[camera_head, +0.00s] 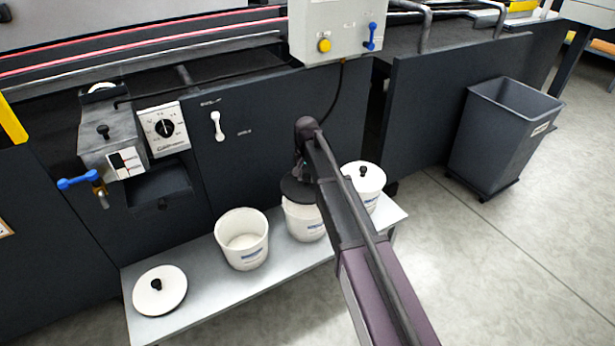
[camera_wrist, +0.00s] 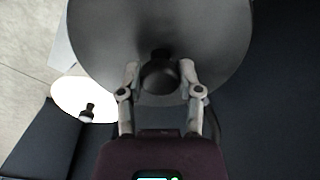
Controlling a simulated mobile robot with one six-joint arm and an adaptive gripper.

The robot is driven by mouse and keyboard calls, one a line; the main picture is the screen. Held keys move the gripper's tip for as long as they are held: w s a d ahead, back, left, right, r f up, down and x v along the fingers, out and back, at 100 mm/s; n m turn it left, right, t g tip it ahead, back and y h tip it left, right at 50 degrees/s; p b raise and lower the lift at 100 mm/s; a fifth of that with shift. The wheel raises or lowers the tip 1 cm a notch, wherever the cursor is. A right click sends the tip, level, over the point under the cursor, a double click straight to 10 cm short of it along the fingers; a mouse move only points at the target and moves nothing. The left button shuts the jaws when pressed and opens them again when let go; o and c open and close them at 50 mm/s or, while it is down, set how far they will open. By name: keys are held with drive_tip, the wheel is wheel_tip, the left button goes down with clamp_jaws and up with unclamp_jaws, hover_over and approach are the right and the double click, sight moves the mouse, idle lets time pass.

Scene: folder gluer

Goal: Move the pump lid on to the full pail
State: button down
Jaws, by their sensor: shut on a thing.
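A dark round lid (camera_head: 296,190) is at the middle pail (camera_head: 303,222), over its top; I cannot tell whether it touches the rim. In the wrist view my gripper (camera_wrist: 159,70) is shut on the knob of this dark lid (camera_wrist: 212,40). In the head view my arm hides most of the gripper and part of the lid. The middle pail's contents are hidden. To its left an open white pail (camera_head: 241,240) shows a pale inside; I cannot tell how full it is.
A white lid with a black knob (camera_head: 160,290) lies on the bench (camera_head: 212,304) at left. The right pail wears a similar lid (camera_head: 364,178), close beside my arm. A machine with a blue-handled tap (camera_head: 77,182) stands behind. A grey bin (camera_head: 503,135) is on the right.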

sight(307, 186)
drive_tip(key=shift+f+b, duration=3.1)
drive_tip(key=shift+f, duration=0.25)
drive_tip(key=shift+c, duration=1)
unclamp_jaws()
drive_tip(key=shift+s, duration=0.2)
